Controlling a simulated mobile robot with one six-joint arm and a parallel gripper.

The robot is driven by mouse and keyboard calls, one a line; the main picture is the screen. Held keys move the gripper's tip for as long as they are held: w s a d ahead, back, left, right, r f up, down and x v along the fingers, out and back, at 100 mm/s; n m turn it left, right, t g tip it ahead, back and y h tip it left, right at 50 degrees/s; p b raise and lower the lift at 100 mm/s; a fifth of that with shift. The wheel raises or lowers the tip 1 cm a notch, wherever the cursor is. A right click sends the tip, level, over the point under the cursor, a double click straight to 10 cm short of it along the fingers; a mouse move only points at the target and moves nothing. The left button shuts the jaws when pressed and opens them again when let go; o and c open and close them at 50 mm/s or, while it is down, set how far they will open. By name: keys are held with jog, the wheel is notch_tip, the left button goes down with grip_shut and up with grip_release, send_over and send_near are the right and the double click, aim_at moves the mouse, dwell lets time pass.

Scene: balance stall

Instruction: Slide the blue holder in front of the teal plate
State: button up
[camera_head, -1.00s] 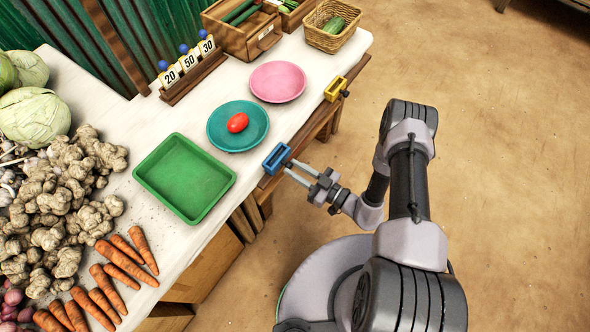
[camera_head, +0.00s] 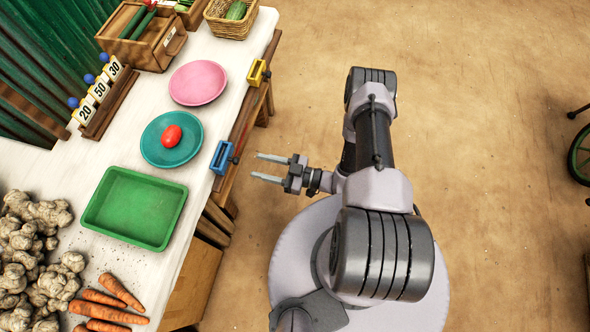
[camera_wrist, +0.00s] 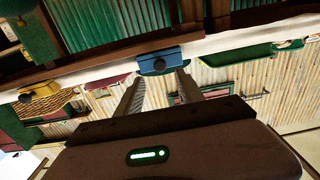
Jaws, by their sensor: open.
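The blue holder (camera_head: 221,158) sits on the rail along the table's front edge, by the right side of the teal plate (camera_head: 190,150). A red tomato-like item (camera_head: 172,136) lies on that plate. My gripper (camera_head: 262,167) is open and empty, off the table edge, with its fingers pointing at the blue holder and a gap between them. In the wrist view the blue holder (camera_wrist: 160,61) shows beyond and between the two open fingers (camera_wrist: 160,92).
A yellow holder (camera_head: 258,73) is on the same rail near the pink plate (camera_head: 198,82). A green tray (camera_head: 134,207) lies beside the teal plate. Number cards (camera_head: 99,91) stand in a wooden rack behind.

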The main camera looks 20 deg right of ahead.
jog(key=p+v, duration=0.1)
jog(key=v, duration=1)
jog(key=shift+s+d, duration=0.1)
jog(key=w+r+n+g+h, duration=0.35)
jog(key=r+n+g, duration=0.75)
jog(key=r+n, duration=1.35)
jog(key=s+a+r+n+t+h, duration=0.2)
jog(key=r+n, duration=0.4)
jog(key=n, duration=0.5)
jog(key=s+a+r+n+t+h, duration=0.2)
jog(key=r+n, duration=0.4)
jog(key=n, duration=0.5)
jog(key=s+a+r+n+t+h, duration=0.1)
jog(key=s+r+n+h, duration=0.3)
jog(key=n, duration=0.7)
notch_tip(320, 180, up, 3)
jog(key=shift+s+a+f+t+h, duration=0.15)
jog(key=shift+s+a+t+h, duration=0.25)
jog(key=shift+s+a, duration=0.25)
